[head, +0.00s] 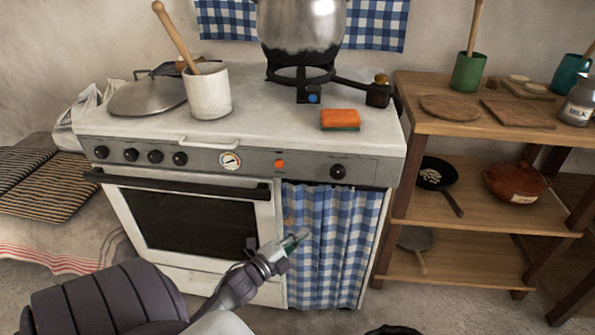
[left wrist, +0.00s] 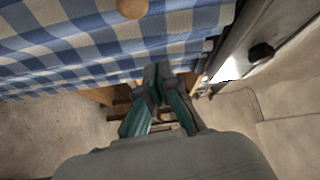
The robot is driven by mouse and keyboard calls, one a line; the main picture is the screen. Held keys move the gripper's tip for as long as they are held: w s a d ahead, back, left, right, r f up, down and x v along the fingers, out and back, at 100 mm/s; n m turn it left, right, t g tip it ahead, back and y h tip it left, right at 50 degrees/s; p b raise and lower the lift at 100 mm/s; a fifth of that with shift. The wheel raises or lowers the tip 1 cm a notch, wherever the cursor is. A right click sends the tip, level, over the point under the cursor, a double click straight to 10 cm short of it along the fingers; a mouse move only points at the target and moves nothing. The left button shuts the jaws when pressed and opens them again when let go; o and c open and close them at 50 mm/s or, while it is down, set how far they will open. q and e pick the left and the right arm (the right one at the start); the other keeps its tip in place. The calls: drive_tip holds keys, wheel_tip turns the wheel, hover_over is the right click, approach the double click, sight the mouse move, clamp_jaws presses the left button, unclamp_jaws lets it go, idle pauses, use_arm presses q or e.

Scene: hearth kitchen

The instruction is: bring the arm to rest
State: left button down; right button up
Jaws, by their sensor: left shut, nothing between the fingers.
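My left gripper (head: 296,240) is in front of the lower part of the stove (head: 180,230), close to the blue and white checked curtain (head: 335,240). Its fingers are shut with nothing between them. In the left wrist view the closed fingertips (left wrist: 157,72) show below the checked curtain (left wrist: 100,40). My left arm comes in from the lower left of the head view. I cannot tell from the pictures whether the gripper touches the curtain. My right gripper is not clearly seen; only a dark shape shows at the bottom edge of the head view.
On the stove top are a white crock (head: 208,95) with a wooden handle, a metal lid (head: 148,97), a large pot (head: 300,25) on a burner and an orange sponge (head: 340,117). A wooden shelf (head: 480,185) stands at the right. Bare floor lies in front.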

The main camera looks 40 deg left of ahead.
use_arm(q)
drive_tip(key=s, duration=0.8)
drive_tip(key=shift+s+a+f, duration=0.3)
drive_tip(key=shift+f, duration=0.1)
use_arm(e)
drive_tip(key=shift+s+a+f, duration=0.15)
drive_tip(key=shift+f, duration=0.35)
drive_tip(key=shift+s+a+f, duration=0.15)
drive_tip(key=shift+f, duration=0.3)
